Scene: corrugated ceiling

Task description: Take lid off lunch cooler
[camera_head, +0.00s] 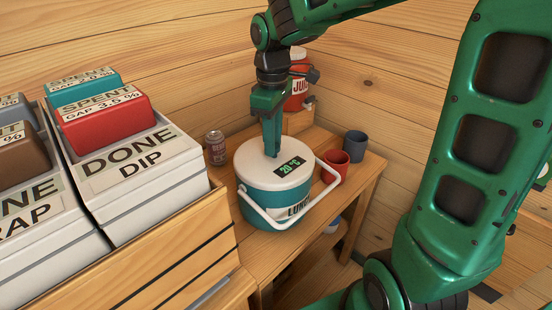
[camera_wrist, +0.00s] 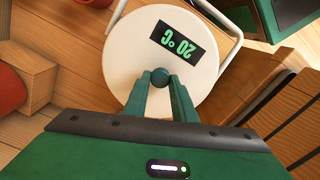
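The lunch cooler (camera_head: 266,200) is a round teal tub with a white handle and a label partly hidden by that handle. Its white lid (camera_head: 258,158) sits level on top and carries a black display reading 20 °C. In the wrist view the lid (camera_wrist: 195,75) fills the upper middle, with a dark green knob (camera_wrist: 160,77) at its centre. My gripper (camera_head: 272,150) points straight down at the lid's middle. In the wrist view my gripper's fingers (camera_wrist: 160,84) flank the knob closely and appear closed on it. The knob is hidden by the fingers in the head view.
A red juice jug (camera_head: 297,85) stands behind on a wooden block. White bins (camera_head: 135,165) crowd the left.

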